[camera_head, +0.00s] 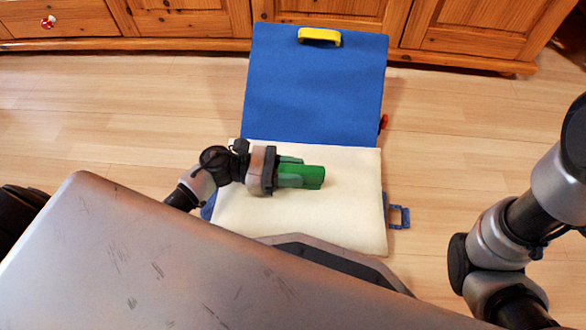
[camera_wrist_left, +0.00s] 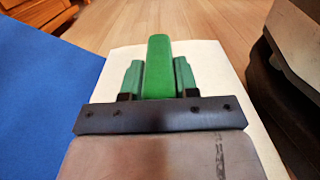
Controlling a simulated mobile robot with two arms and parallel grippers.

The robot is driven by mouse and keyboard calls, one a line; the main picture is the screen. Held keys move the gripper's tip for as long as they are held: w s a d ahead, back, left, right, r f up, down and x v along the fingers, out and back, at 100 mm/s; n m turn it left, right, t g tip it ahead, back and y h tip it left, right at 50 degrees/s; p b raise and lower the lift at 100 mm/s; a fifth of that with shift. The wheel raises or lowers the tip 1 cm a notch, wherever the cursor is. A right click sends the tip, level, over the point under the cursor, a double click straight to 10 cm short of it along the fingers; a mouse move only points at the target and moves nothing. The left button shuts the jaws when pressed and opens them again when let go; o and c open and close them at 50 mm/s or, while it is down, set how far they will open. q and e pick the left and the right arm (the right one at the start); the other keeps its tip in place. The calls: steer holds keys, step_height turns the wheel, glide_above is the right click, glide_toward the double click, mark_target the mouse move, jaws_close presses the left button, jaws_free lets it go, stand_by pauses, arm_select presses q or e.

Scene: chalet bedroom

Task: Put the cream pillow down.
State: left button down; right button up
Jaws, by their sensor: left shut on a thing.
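The cream pillow (camera_head: 340,215) is a flat, pale square in the middle of the head view, against the lower edge of a blue panel. My left gripper (camera_head: 300,176), with green fingers, reaches over it from the left. In the left wrist view, the green fingers (camera_wrist_left: 158,70) lie over the pillow (camera_wrist_left: 208,62). I cannot tell whether the pillow rests on something or hangs just above it. Only links of my right arm show; its gripper is out of view.
A small red part (camera_head: 383,122) and a blue bracket (camera_head: 400,217) stick out at right. Wooden cabinets (camera_head: 190,18) line the back. Wooden floor (camera_head: 450,120) is clear on both sides.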

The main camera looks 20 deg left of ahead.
arm_select(q)
steer(key=shift+f, duration=0.25)
steer(key=c, duration=0.8)
jaws_free()
steer(key=shift+a, duration=0.1)
